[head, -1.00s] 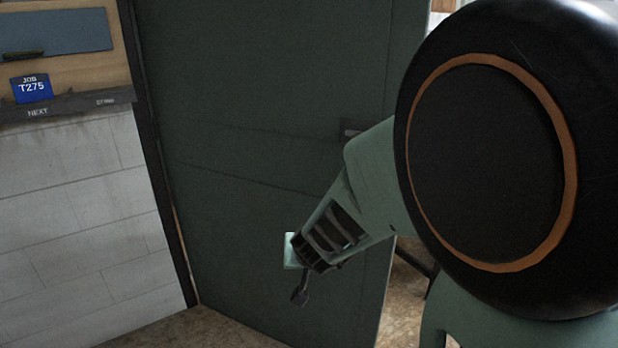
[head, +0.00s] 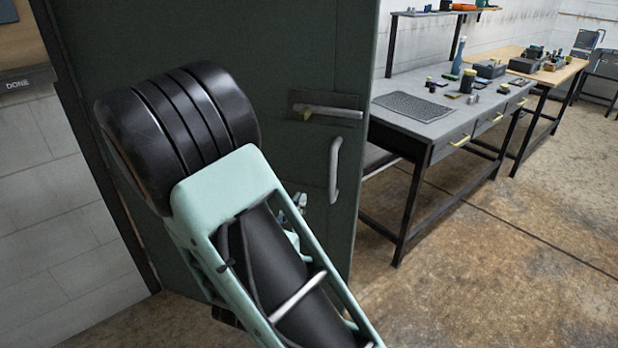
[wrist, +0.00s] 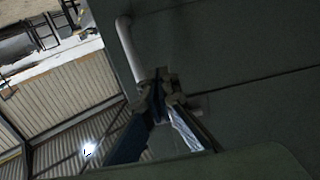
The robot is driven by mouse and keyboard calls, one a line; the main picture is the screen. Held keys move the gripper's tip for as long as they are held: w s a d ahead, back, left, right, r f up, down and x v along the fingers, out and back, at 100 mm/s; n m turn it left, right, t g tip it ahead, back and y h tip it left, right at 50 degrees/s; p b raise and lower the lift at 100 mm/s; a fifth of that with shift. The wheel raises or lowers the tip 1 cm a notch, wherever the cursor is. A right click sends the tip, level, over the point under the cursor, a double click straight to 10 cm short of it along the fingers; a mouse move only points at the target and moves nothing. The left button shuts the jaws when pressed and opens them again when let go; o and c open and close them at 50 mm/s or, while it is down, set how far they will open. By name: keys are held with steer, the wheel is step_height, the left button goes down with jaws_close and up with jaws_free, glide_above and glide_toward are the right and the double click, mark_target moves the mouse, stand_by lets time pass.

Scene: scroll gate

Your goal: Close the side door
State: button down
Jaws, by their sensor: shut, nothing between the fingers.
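The side door (head: 325,50) is a dark green panel standing open, its free edge at the right in the head view. It carries a lever handle (head: 335,113) on a dark plate and a pale vertical pull handle (head: 335,168) below it. In the wrist view the door (wrist: 235,50) fills the right side, with the pull handle (wrist: 127,48) at upper left. My gripper (wrist: 161,80) is shut and empty, close to the pull handle's lower end. I cannot tell whether it touches the door. In the head view my arm hides most of the gripper.
A grey workbench (head: 425,108) with tools and drawers stands right of the door, and a wooden-topped bench (head: 545,72) is behind it. A pale block wall (head: 40,190) is at the left. The floor (head: 480,270) at the right front is clear.

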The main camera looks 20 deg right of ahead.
mark_target(320, 166)
steer(key=p+x, duration=0.1)
steer(key=x, duration=1.2)
steer(key=shift+w+d, duration=0.2)
steer(key=shift+w, duration=0.1)
steer(key=shift+d, duration=0.1)
